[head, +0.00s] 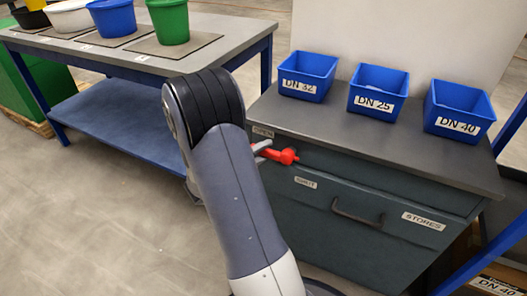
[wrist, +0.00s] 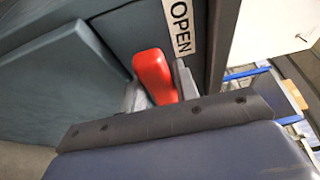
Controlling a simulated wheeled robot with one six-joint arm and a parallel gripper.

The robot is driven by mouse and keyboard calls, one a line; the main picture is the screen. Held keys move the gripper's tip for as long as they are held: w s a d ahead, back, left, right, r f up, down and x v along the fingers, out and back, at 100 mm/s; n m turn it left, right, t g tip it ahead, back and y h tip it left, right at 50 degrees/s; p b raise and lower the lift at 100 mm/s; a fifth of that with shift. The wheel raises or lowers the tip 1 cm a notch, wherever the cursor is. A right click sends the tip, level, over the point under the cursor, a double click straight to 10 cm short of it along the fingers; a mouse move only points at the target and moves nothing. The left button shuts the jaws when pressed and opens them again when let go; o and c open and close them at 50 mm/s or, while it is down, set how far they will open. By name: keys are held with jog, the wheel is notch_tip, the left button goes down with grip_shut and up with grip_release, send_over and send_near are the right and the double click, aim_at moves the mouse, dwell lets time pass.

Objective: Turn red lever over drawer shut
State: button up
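The red lever (head: 286,156) is on the upper front of the grey cabinet, above the drawer (head: 345,222). In the head view it lies roughly level, its arm reaching left from its hub. My gripper (head: 262,150) is at the lever's left end, below the OPEN label (head: 263,132). In the wrist view the lever (wrist: 154,75) stands between my two fingers (wrist: 160,92), which fit closely on both sides of it. The OPEN label (wrist: 181,25) is just beside it. The SHUT label (head: 306,182) is lower right of the lever. The drawer front looks proud of the cabinet.
Three blue bins, DN 32 (head: 307,75), DN 25 (head: 377,91) and DN 40 (head: 458,108), stand on the cabinet top (head: 330,125). A workbench (head: 135,62) with several buckets is at left. The drawer handle (head: 357,212) sticks out. Floor at lower left is clear.

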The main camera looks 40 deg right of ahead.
grip_shut()
jog(key=shift+p, duration=0.4)
jog(key=shift+f+n+p, duration=0.2)
jog(key=shift+n+p, duration=0.4)
jog(key=shift+p, duration=0.3)
jog(key=shift+s+f+n+h+p, duration=0.15)
jog(key=shift+f+n+h+p, duration=0.5)
jog(key=shift+n+p, duration=0.35)
jog(key=shift+f, duration=0.1)
jog(key=shift+o, duration=2)
grip_release()
jog(key=shift+m+b, duration=0.3)
jog(key=shift+b, duration=0.1)
